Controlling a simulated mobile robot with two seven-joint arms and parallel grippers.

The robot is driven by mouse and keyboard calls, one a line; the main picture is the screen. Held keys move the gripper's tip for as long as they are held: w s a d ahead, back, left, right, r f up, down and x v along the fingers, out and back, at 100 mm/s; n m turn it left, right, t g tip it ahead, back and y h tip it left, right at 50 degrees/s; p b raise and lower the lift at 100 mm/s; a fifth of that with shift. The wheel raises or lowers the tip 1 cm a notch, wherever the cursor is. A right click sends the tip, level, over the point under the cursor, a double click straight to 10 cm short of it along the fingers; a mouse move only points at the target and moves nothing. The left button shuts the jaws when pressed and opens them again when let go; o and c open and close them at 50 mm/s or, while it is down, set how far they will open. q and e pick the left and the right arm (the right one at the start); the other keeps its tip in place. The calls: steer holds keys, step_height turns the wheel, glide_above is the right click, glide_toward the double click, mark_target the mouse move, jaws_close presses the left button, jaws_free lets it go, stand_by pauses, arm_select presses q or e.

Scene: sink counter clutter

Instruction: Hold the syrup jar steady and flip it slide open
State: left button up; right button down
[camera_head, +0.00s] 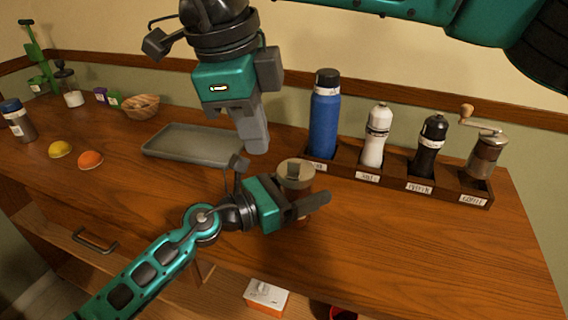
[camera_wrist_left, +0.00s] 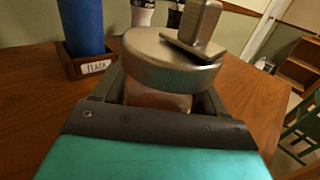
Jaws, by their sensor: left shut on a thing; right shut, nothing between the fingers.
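The syrup jar (camera_head: 294,173) stands on the counter, with a round metal lid and a slide tab on top. Its lid (camera_wrist_left: 160,66) and raised tab (camera_wrist_left: 198,26) show large in the left wrist view; some amber body shows below the lid. My left gripper (camera_head: 311,205) is shut around the jar's body from the left and front, hiding most of it. My right gripper (camera_head: 256,143) is shut and empty, pointing down above the counter, behind and left of the jar, apart from it. I cannot tell whether the slide is open.
A wooden rack (camera_head: 345,170) holds a blue flask (camera_head: 324,117), white shaker (camera_head: 376,137), black mill (camera_head: 430,148) and grinder (camera_head: 485,156). A grey tray (camera_head: 180,154) lies behind left. Lemon (camera_head: 60,149) and orange (camera_head: 91,160) sit farther left. The right-front counter is clear.

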mark_target(294, 166)
steer(key=s+a+t+h, duration=0.1)
steer(key=h, duration=0.1)
steer(key=s+a+t+h, duration=0.1)
steer(key=s+h, duration=0.1)
steer(key=shift+s+a+f+m+t, duration=0.1)
steer(key=shift+a+m+t, duration=0.15)
steer(key=shift+m+t, duration=0.05)
steer(key=shift+f, duration=0.1)
steer(key=shift+w+d+f, duration=0.95)
steer(key=shift+w+f, duration=0.3)
steer(key=shift+f, duration=0.05)
steer(key=shift+w+d+f, duration=1)
steer(key=shift+w+f, duration=0.3)
steer(key=shift+w+d+f, duration=0.95)
steer(key=shift+w+f, duration=0.3)
steer(key=shift+f, duration=0.05)
